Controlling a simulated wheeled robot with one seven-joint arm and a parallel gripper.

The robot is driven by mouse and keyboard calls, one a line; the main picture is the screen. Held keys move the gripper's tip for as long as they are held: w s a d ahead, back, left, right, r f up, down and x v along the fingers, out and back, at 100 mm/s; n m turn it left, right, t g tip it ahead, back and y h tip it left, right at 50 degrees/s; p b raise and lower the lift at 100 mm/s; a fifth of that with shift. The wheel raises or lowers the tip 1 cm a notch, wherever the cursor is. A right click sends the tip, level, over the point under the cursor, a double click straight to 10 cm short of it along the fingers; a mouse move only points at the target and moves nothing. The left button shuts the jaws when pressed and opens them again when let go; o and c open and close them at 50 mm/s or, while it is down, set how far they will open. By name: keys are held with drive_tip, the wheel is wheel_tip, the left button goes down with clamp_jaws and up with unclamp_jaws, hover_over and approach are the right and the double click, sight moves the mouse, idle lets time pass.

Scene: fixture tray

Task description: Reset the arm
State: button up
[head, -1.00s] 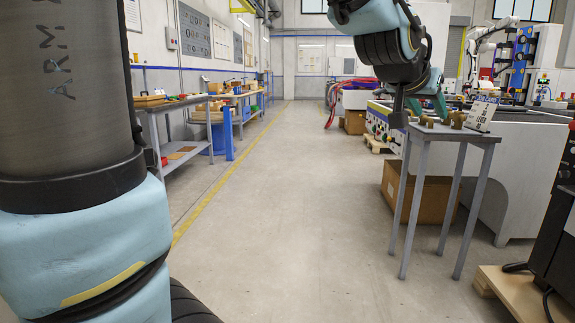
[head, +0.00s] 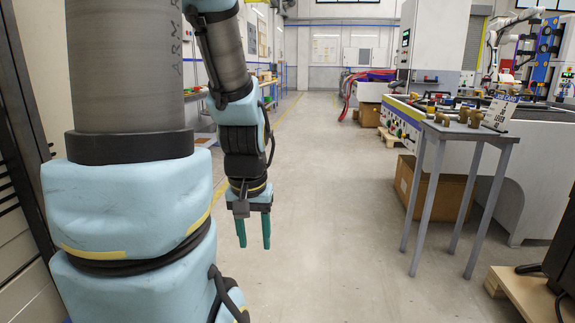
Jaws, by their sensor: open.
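My gripper (head: 254,234) hangs in the middle-left of the head view, pointing down over the open floor. Its two green fingers are apart with nothing between them. My arm is folded back close to my own body at the left. The small grey table (head: 470,134) stands well to the right of the gripper. On its top are several brass-coloured fittings (head: 464,116) and a small white sign (head: 499,113). The gripper is clear of the table and touches nothing.
A cardboard box (head: 432,190) lies behind the grey table's legs. A large machine (head: 400,125) stands behind it. A wooden pallet (head: 522,291) is at the lower right. The grey floor (head: 330,220) in the middle is free.

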wheel_tip(320, 180, up, 14)
drive_tip(key=p, duration=1.2)
drive_tip(key=shift+d+f, duration=0.1)
